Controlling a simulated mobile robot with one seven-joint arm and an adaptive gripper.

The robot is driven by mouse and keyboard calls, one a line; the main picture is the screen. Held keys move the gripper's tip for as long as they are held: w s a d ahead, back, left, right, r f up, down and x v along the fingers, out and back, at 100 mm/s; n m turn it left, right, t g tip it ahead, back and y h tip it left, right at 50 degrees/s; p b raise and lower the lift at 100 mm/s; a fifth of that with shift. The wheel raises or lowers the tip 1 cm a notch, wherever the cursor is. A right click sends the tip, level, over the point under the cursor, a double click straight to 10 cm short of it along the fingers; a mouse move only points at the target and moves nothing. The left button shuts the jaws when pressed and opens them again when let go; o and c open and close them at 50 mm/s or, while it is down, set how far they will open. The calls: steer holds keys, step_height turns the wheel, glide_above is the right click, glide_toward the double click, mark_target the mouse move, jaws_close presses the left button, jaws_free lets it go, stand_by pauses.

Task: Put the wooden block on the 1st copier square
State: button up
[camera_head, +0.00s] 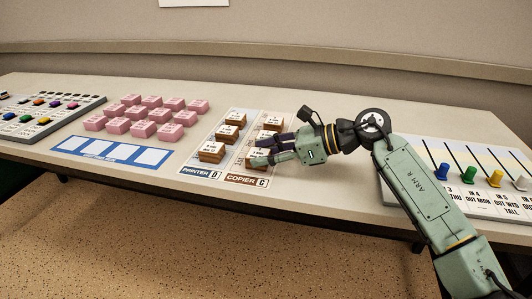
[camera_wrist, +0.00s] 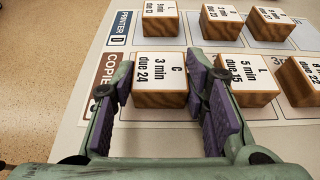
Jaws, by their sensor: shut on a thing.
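A wooden block (camera_wrist: 160,72) with a white top reading "C 3 min due 24" sits between the two purple-padded fingers of my gripper (camera_wrist: 163,100). My gripper is shut on it, over the end of the copier strip (camera_head: 248,180) closest to the "COPIER C" label. In the head view my gripper (camera_head: 266,152) largely hides this block. Whether the block touches the square or is slightly above it I cannot tell. Two other wooden blocks, one marked "L 5 min due 15" (camera_wrist: 248,76), stand farther along the same strip.
The printer strip (camera_head: 198,171) beside it carries three wooden blocks. Several pink blocks (camera_head: 144,128) stand to the left, behind a blue-and-white strip (camera_head: 112,151). A board with coloured pegs (camera_head: 50,117) is at far left, and a slider panel (camera_head: 440,155) is at right.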

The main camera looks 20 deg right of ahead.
steer(key=o, duration=1.1)
steer(key=shift+o, duration=0.2)
steer(key=shift+r, duration=0.1)
steer(key=v, duration=1.2)
steer(key=shift+b, duration=0.35)
